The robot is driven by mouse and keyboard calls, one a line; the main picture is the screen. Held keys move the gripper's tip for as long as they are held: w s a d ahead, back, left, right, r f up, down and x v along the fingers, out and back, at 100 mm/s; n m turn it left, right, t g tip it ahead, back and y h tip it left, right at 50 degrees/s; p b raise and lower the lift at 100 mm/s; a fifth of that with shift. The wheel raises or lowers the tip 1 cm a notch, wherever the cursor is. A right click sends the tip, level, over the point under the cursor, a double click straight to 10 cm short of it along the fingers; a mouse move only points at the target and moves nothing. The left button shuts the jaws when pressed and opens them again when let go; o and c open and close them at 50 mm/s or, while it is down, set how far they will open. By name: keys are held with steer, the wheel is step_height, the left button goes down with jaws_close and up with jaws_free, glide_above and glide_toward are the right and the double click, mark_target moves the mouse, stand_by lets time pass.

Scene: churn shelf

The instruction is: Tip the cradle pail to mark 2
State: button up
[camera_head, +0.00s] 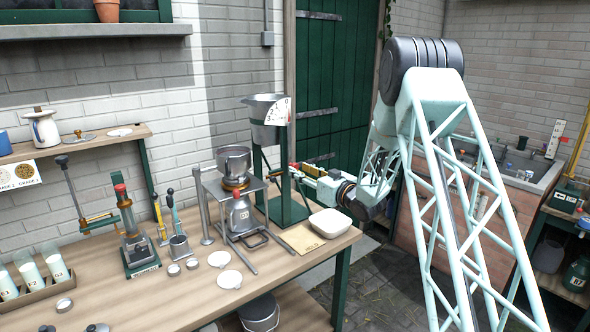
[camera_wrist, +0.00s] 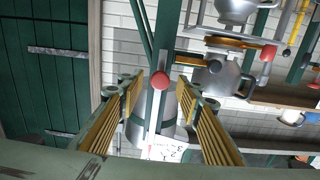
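The cradle pail (camera_head: 264,125) is a grey metal pail hung in a green stand (camera_head: 287,208) at the back right of the bench. It looks about upright. A white dial plate (camera_head: 277,112) with numbers is on its side; I cannot read a pointer. In the wrist view, upside down, the pail (camera_wrist: 186,128) shows partly behind a pale bar with a red knob (camera_wrist: 155,81). My gripper (camera_wrist: 157,88) is open, its yellow-padded fingers on either side of the knob, with gaps; contact is not seen. In the head view my gripper (camera_head: 300,170) is beside the stand, below the pail.
A metal kettle-like can (camera_head: 240,212) and a pot (camera_head: 234,164) on a frame stand left of the pail. A white bowl (camera_head: 329,222) sits at the bench's right end, below my wrist. A green door (camera_head: 338,85) is behind.

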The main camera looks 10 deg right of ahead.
mark_target(295, 167)
steer(key=shift+x, duration=1.95)
steer(key=shift+c, duration=0.5)
jaws_close()
